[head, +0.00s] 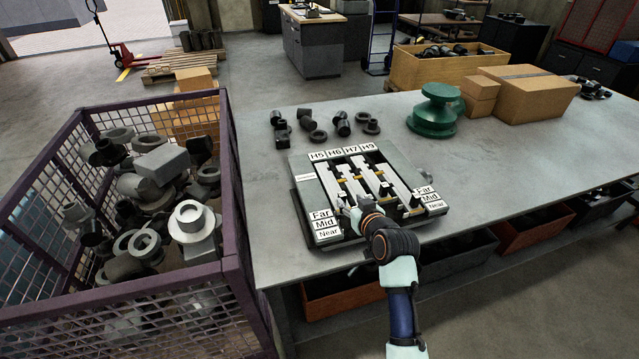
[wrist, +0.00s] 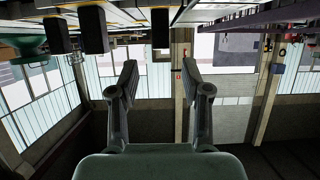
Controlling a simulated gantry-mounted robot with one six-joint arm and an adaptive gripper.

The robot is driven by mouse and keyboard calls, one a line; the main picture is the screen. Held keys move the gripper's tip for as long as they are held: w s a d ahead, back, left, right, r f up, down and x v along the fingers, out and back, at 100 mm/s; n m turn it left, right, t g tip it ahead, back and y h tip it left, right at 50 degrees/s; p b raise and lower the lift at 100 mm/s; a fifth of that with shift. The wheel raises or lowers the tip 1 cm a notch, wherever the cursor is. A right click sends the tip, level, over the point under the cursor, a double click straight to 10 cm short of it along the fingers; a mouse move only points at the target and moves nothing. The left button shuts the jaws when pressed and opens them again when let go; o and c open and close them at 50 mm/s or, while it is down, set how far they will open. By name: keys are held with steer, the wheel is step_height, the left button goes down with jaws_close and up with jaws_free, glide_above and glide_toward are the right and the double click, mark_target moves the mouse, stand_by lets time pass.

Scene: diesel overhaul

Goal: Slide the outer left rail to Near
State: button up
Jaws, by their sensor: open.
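The rail fixture (head: 303,196) lies on the grey table, with pale rails running from its far side to its near side. Far, Mid and Near labels stand at its left and right edges. The outer left rail (head: 328,184) is the leftmost pale strip; my arm partly hides its near end, and I cannot tell its position against the labels. My gripper (head: 354,211) is at the near left part of the fixture. In the wrist view my gripper (wrist: 160,70) is open, with nothing between the fingers. Black handles (wrist: 93,30) appear beyond the fingertips at the top.
A purple mesh crate (head: 235,215) of metal parts stands left of the table. Loose dark fittings (head: 318,136), a green spool part (head: 434,112) and cardboard boxes (head: 530,92) lie behind the fixture. The table right of the fixture is clear.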

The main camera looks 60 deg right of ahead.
mark_target(343, 197)
steer(key=shift+s+a+f, duration=0.15)
steer(key=shift+f, duration=0.1)
steer(key=b+x, duration=0.2)
steer(key=x, duration=0.5)
steer(key=shift+w, duration=0.25)
jaws_close()
